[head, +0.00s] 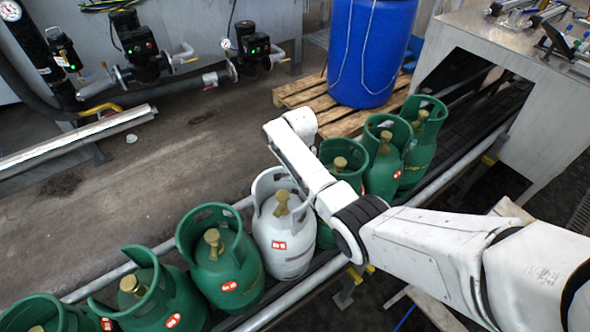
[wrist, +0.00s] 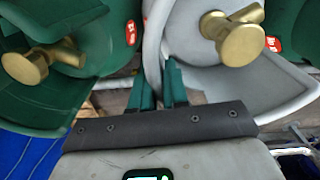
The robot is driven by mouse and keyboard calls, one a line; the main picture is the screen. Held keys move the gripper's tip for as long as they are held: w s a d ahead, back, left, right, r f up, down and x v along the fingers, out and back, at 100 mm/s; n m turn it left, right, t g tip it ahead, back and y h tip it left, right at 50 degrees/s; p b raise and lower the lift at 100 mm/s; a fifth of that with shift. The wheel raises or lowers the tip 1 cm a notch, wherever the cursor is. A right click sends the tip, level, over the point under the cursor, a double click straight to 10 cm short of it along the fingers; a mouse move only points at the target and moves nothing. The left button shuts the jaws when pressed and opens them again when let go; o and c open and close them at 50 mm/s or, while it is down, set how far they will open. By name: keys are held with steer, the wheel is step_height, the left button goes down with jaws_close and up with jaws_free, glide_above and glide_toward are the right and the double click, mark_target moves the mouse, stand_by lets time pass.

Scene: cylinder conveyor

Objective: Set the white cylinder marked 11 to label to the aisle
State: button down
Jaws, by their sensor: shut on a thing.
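The white cylinder (head: 285,244) stands upright in the conveyor row, between green cylinders, with a red label on its side whose number I cannot read surely. Its brass valve and pale collar (head: 270,184) face up. In the wrist view the white cylinder (wrist: 195,40) fills the right side, with its brass valve near the top. My gripper (wrist: 172,72) is shut on the edge of its collar; the exact contact is partly hidden. In the head view my arm covers the gripper.
A green cylinder (head: 220,264) stands close on the left, and others (head: 384,168) stand on the right. The conveyor rail (head: 297,292) runs along the row. A blue barrel (head: 370,55) stands on a wooden pallet (head: 300,92) behind.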

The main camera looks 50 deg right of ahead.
steer(key=shift+s+m, duration=0.4)
steer(key=shift+m, duration=0.2)
steer(key=c, duration=1.2)
jaws_free()
step_height(320, 180, up, 11)
steer(key=shift+f, duration=0.1)
